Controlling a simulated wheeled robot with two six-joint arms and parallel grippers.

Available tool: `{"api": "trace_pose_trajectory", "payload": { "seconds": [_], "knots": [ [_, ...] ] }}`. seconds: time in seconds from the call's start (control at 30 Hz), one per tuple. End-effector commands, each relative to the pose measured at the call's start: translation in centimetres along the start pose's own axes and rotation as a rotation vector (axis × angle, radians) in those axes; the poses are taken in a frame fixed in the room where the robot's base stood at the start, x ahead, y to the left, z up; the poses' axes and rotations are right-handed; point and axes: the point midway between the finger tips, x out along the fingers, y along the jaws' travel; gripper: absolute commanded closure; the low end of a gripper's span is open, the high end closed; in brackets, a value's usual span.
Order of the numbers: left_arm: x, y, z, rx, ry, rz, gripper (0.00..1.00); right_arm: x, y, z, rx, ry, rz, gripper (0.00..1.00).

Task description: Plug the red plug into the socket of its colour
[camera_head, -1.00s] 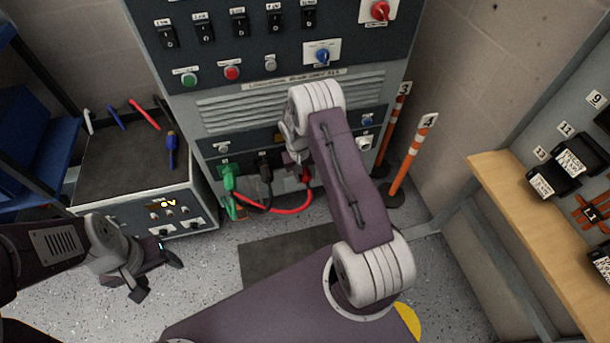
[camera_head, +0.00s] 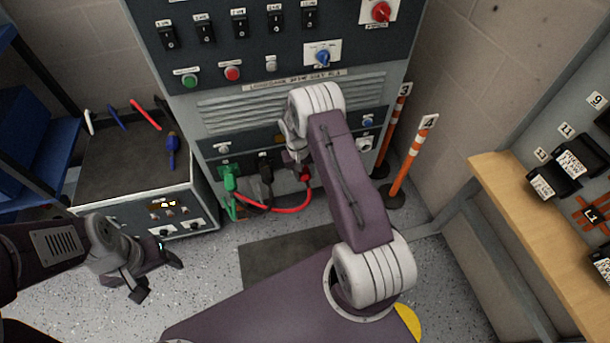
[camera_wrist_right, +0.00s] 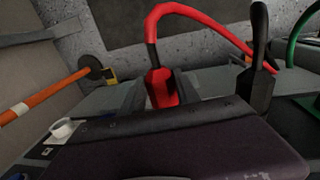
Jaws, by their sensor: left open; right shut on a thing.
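The red plug (camera_head: 305,175) is at the lower panel of the cabinet, with its red cable (camera_head: 289,209) looping down to the left. My right gripper (camera_head: 300,164) is shut on it; the right wrist view shows the red plug (camera_wrist_right: 161,88) between the two fingers. The red socket is hidden behind the gripper and plug, so I cannot tell how far the plug is in. A green plug (camera_head: 229,178) and a black plug (camera_head: 265,170) sit at the panel to the left. My left gripper (camera_head: 157,276) is open and empty, low at the left.
The grey cabinet (camera_head: 290,110) carries switches and knobs above. A bench box (camera_head: 125,175) with several tools stands left. Orange-white posts (camera_head: 408,165) stand right of the cabinet, and a wooden bench (camera_head: 530,215) is further right.

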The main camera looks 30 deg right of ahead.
Motion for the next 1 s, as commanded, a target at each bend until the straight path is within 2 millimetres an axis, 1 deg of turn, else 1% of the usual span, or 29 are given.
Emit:
{"api": "trace_pose_trajectory", "payload": {
  "seconds": [1.0],
  "knots": [
    [1.0,0.0,0.1,0.0,0.0,0.0,0.35,0.1,0.0,-2.3,0.001,0.001,0.0,0.98]
  ]
}}
